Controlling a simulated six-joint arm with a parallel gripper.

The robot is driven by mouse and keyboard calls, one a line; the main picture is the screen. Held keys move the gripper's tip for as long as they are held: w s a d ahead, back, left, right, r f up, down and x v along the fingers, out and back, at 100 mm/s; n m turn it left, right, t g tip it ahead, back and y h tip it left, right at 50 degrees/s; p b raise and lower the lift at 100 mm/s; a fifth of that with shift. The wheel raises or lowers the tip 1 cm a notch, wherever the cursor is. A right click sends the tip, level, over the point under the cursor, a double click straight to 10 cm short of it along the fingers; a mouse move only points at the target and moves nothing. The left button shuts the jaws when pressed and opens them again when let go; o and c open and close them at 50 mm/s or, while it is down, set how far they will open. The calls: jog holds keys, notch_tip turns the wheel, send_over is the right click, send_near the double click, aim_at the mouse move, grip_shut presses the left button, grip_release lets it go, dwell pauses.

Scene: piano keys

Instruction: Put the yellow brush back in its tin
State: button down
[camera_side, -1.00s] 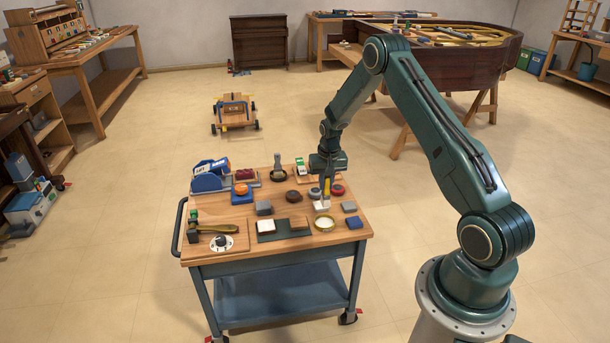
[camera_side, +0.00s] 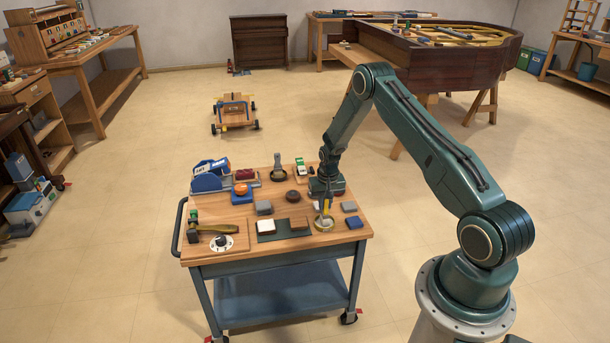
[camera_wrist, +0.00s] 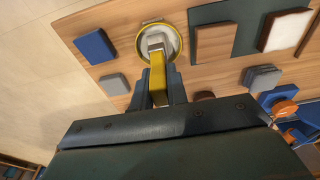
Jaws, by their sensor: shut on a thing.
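The yellow brush (camera_wrist: 160,72) is between my gripper's fingers, handle toward me, with its pale metal ferrule and head pointing down. My gripper (camera_wrist: 159,88) is shut on its handle. The tin (camera_wrist: 177,50) is round with a yellow rim and pale inside; in the wrist view the brush head lies within its opening. In the side view my gripper (camera_side: 324,203) is just above the tin (camera_side: 324,227), near the cart's front right, and the brush reaches down over it. How deep the head sits is hidden.
A blue block (camera_side: 355,222) and a grey block (camera_side: 349,206) lie right of the tin. A dark green mat (camera_side: 283,236) with a brown block (camera_side: 298,222) and a white-topped block (camera_side: 264,226) is to the left. The cart's front edge (camera_side: 280,253) is close.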

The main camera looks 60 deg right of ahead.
jog(key=shift+f, duration=0.35)
jog(key=c, duration=1.4)
grip_release()
jog(key=shift+r, duration=0.1)
jog(key=shift+s+a+r, duration=0.15)
jog(key=shift+r, duration=1.85)
jog(key=shift+s+a+r, duration=0.2)
jog(key=shift+r, duration=1.85)
jog(key=shift+s+a+r, duration=0.15)
jog(key=shift+r, duration=1.85)
